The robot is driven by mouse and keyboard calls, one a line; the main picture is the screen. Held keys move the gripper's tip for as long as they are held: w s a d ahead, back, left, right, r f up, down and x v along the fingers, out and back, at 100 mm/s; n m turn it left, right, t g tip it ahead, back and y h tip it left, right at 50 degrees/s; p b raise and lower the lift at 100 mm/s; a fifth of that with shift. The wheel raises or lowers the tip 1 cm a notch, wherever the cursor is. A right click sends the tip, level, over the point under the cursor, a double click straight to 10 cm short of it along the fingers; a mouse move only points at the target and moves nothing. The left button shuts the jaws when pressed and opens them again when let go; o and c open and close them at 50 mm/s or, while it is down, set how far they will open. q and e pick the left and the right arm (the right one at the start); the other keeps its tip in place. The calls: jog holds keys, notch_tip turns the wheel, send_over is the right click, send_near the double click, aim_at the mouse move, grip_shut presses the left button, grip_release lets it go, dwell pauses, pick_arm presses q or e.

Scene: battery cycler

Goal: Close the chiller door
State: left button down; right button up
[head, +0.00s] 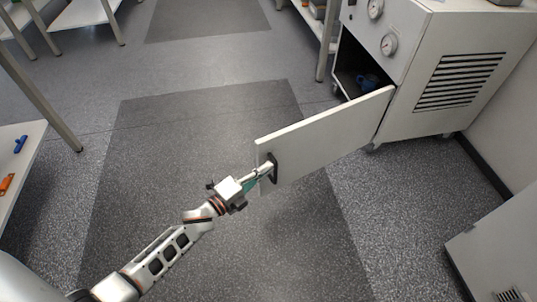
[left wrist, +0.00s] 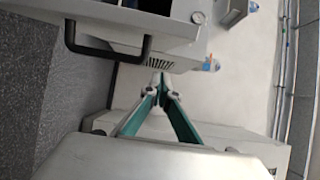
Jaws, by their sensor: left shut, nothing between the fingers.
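The chiller (head: 440,70) is a white cabinet with round gauges and a slotted vent at the upper right of the head view. Its door (head: 325,135) stands wide open, swung out toward the lower left, and shows a dark interior with a blue part (head: 368,81). My left gripper (head: 268,168) is at the door's free end, beside the dark handle (head: 273,167). In the left wrist view the fingers (left wrist: 160,85) meet at their tips with nothing between them, and the black handle (left wrist: 110,50) is to their left. I cannot tell whether they touch the door. My right gripper is not in view.
A shelf (head: 20,165) with small blue and orange items stands at the left edge. A grey-white panel or cabinet (head: 500,245) is at the lower right. The floor (head: 190,130) left of the door is clear, and shelf legs stand at the back.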

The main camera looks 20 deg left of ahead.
aim_at(267, 153)
pick_arm(q)
jog(key=w, duration=0.3)
jog(key=w+a+b, duration=0.1)
jog(key=w, duration=0.1)
jog(key=shift+w+f, duration=0.15)
jog(key=shift+f, duration=0.05)
jog(key=shift+w+a+r, duration=0.1)
jog(key=shift+w+a, duration=0.15)
jog(key=shift+r, duration=0.1)
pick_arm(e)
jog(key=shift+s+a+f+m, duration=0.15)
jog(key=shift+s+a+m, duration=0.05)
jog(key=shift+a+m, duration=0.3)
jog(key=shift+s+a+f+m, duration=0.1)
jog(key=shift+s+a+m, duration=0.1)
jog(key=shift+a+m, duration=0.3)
pick_arm(q)
jog(key=shift+w+a, duration=0.1)
jog(key=shift+a, duration=0.15)
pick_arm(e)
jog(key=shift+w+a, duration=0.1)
